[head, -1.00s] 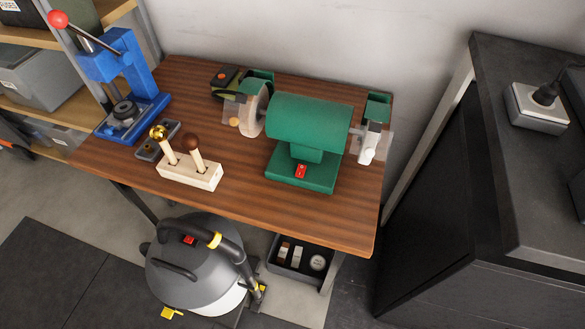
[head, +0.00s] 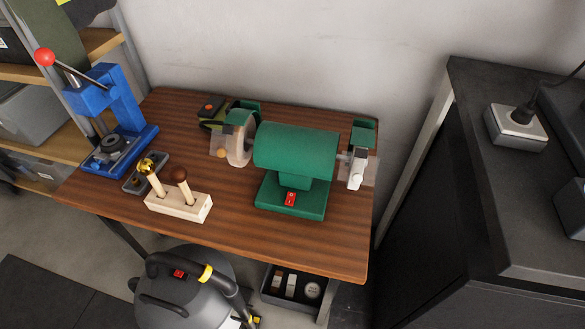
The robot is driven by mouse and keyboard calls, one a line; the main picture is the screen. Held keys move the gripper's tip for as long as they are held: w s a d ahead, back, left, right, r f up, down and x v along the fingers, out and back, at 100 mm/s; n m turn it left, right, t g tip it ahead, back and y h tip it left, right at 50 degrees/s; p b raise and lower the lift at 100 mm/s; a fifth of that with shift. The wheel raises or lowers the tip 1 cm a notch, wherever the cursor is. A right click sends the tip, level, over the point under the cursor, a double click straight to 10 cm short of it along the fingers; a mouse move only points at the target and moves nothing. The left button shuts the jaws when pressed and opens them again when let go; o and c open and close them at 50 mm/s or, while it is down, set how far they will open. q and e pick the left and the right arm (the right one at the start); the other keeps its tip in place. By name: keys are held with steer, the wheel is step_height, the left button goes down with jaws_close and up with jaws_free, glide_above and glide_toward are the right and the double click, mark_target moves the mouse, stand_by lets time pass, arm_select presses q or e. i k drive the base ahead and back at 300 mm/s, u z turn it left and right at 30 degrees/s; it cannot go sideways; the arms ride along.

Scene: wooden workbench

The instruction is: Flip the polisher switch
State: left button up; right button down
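The green polisher (head: 296,150) stands on the right part of the wooden workbench (head: 240,235). It has a wheel on each side behind clear guards. Its red switch (head: 290,198) sits on the front of the green base and faces me. The switch is too small for me to tell its position. Neither of my grippers shows in the head view.
A blue lever press (head: 118,115) with a red knob stands at the bench's left end. A wooden block (head: 178,206) holds two handled tools left of the polisher. A grey vacuum cleaner (head: 185,300) stands below the front edge. A dark cabinet (head: 480,200) is at right.

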mark_target(290, 199)
steer(key=u, duration=0.6)
steer(key=k, duration=0.65)
steer(key=u, duration=0.8)
steer(key=i, duration=1.25)
steer(key=z, duration=0.85)
